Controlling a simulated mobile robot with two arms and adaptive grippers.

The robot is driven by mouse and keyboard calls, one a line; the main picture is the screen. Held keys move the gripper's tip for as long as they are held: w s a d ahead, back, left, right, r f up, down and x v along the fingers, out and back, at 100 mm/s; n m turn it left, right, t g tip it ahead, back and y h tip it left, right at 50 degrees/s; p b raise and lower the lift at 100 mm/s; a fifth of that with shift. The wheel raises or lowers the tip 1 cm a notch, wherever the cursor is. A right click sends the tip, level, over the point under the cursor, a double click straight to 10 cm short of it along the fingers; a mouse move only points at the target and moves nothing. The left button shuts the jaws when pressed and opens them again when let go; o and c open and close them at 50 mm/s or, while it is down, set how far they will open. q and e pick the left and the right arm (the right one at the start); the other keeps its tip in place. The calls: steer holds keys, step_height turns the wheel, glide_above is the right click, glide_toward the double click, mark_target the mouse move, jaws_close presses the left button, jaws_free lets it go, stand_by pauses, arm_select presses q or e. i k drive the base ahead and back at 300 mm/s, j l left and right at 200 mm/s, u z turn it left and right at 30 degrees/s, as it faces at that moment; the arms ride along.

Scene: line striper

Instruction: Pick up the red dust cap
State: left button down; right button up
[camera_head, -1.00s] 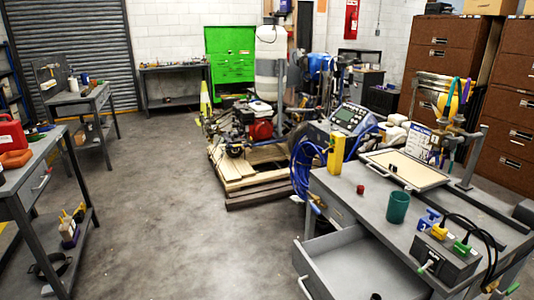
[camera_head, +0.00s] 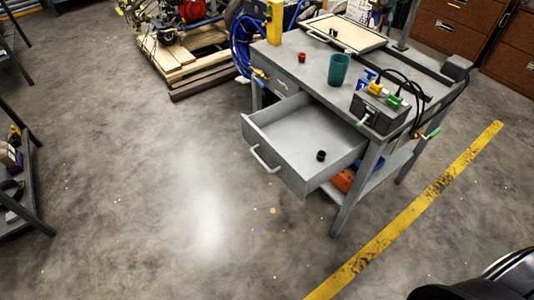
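The red dust cap (camera_head: 302,57) is a small red piece standing on the grey workbench top (camera_head: 310,78), left of a green cup (camera_head: 339,70). It stands apart from the cup, near the bench's left part. A small black cap-like piece (camera_head: 321,155) lies in the open drawer (camera_head: 296,137) below. Neither of my grippers shows in the head view.
The open drawer juts out from the bench's front. A grey box with coloured plugs and black cables (camera_head: 381,110) sits on the right of the bench. A framed board (camera_head: 346,33) lies at the back. A wooden pallet (camera_head: 188,60) stands left. The floor in front is clear.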

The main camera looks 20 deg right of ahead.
mark_target(301, 56)
steer(key=i+u, duration=0.1)
steer(key=u, duration=0.4)
steer(key=i, duration=3.7)
steer(key=i+z, duration=0.3)
steer(key=z, duration=0.15)
steer(key=i+j+z, duration=0.15)
steer(key=z, duration=0.3)
steer(key=i+j+z, duration=0.25)
steer(key=z, duration=0.2)
steer(key=i+z, duration=0.1)
steer(key=z, duration=2.15)
